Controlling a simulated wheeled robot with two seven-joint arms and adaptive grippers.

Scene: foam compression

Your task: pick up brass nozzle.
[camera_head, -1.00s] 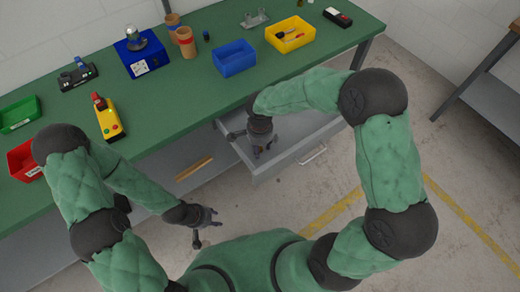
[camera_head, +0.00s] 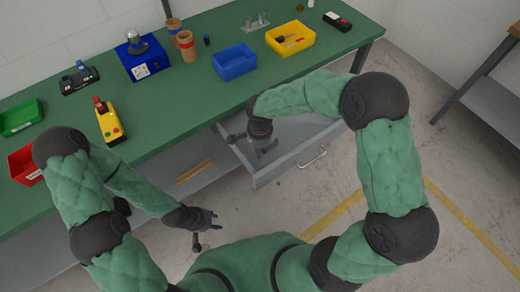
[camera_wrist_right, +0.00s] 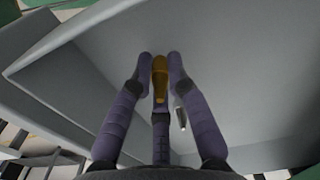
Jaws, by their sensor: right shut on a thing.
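The brass nozzle (camera_wrist_right: 160,78) is a small gold-brown piece in the right wrist view, between the fingertips of my right gripper (camera_wrist_right: 160,68). The fingers are shut on it, inside the open grey drawer (camera_wrist_right: 235,90). In the head view my right gripper (camera_head: 262,152) points down into the drawer (camera_head: 272,179), and the nozzle cannot be made out there. My left gripper (camera_head: 211,222) is empty with its fingers apart, in front of the bench.
A small silver piece (camera_wrist_right: 181,118) lies in the drawer beside the fingers. Drawer walls surround my right gripper. The green bench (camera_head: 185,95) above holds a blue bin (camera_head: 235,69), a yellow bin (camera_head: 291,47) and other items. Open floor lies in front.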

